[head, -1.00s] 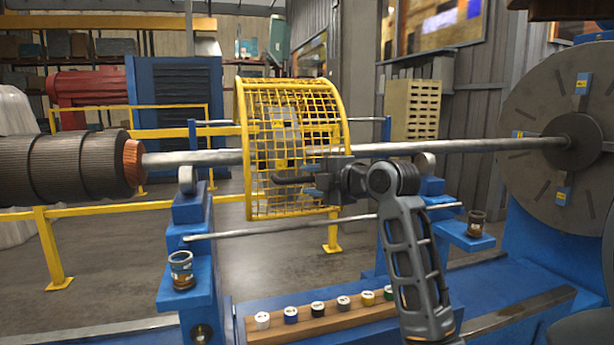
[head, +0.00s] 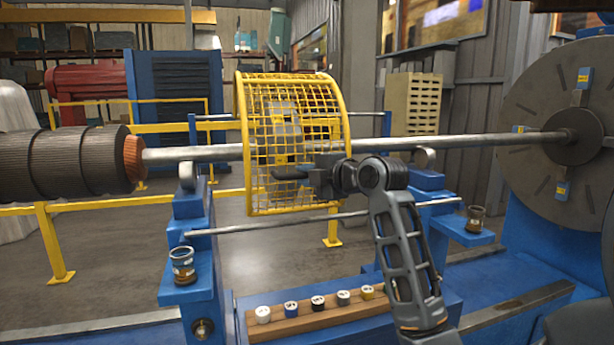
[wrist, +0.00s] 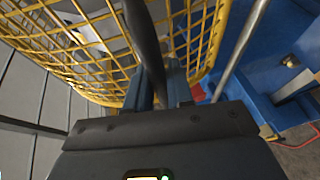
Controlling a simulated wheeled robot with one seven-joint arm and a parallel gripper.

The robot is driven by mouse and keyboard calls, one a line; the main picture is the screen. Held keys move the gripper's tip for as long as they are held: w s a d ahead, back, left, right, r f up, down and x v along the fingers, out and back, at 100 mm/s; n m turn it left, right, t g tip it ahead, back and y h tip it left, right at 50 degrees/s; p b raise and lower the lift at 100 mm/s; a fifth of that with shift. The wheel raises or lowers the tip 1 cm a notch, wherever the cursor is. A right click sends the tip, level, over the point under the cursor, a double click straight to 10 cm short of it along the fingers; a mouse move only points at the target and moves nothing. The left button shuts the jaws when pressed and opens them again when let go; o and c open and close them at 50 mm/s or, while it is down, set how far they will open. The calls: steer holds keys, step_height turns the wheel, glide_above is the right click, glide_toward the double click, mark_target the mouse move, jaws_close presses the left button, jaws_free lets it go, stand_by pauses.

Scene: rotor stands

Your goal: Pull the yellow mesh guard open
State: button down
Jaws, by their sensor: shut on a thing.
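The yellow mesh guard (head: 340,105) is a curved cage around the long steel shaft (head: 450,143), right of the left blue stand. Its mesh fills the upper left of the wrist view (wrist: 75,45). A dark bar handle (head: 289,172) sits on the guard's near face, below the shaft. In the wrist view the handle (wrist: 143,35) runs down between the fingers. My gripper (head: 312,176) reaches in from the right and is shut on this handle. Its fingertips also show in the wrist view (wrist: 161,90). My gripper and arm hide part of the guard's lower right.
A thin rod (head: 250,228) crosses in front, below the guard. Blue stands (head: 192,228) flank it, with a small cup (head: 182,265) on the left one. A wooden strip (head: 320,322) with several small pots lies below. A large grey disc (head: 535,95) is at right.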

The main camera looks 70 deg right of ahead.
steer(key=shift+f, duration=0.1)
stand_by(0.3)
steer(key=s+d+b, duration=1.1)
steer(key=s+d, duration=0.5)
steer(key=s, duration=0.3)
steer(key=shift+s+d+b, duration=0.3)
steer(key=shift+s+d, duration=0.05)
steer(key=c, duration=1.1)
jaws_free()
steer(key=b+v, duration=0.1)
steer(key=v, duration=0.6)
steer(key=shift+s+a, duration=0.2)
steer(key=shift+s, duration=0.15)
